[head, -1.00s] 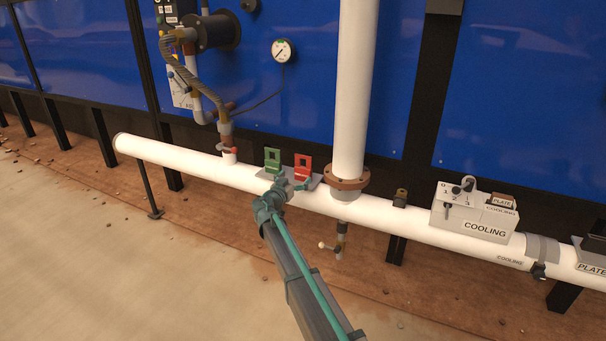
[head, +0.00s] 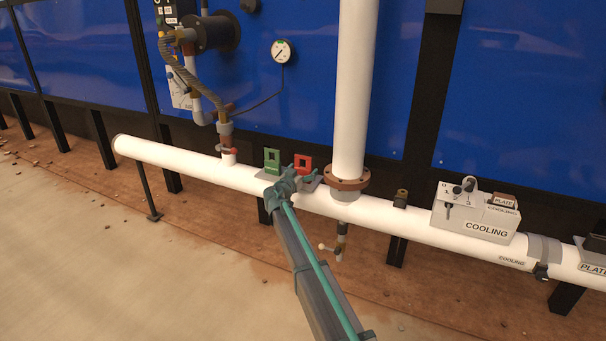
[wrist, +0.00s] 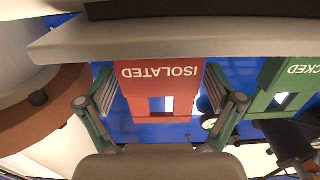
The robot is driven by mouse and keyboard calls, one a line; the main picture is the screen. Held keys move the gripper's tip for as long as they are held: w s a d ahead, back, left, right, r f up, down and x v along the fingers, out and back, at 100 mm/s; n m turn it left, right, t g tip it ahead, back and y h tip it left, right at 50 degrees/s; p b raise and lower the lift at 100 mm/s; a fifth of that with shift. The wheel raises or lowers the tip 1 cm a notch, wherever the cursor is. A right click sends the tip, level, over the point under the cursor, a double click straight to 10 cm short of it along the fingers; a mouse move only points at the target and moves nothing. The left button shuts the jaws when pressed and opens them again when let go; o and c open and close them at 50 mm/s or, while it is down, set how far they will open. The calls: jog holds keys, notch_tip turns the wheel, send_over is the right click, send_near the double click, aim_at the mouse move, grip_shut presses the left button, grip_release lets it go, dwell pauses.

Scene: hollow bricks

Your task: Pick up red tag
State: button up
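The red tag (head: 303,163) stands upright at the back of a small grey holder on the white pipe, right of a green tag (head: 272,160). In the wrist view the red tag (wrist: 160,85) reads "ISOLATED" upside down and has a square cut-out. My gripper (head: 294,178) is in front of the red tag and hides its lower part in the head view. In the wrist view my gripper (wrist: 160,100) is open, with one finger on each side of the red tag and gaps visible between. The green tag (wrist: 285,85) is at the right there.
The vertical white pipe with its brown flange (head: 346,183) stands close right of the red tag; the flange (wrist: 40,110) fills the left of the wrist view. The grey holder (wrist: 190,38) crosses the wrist view's top. A COOLING box (head: 474,213) is farther right.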

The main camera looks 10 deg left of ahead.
jog(key=c, duration=0.9)
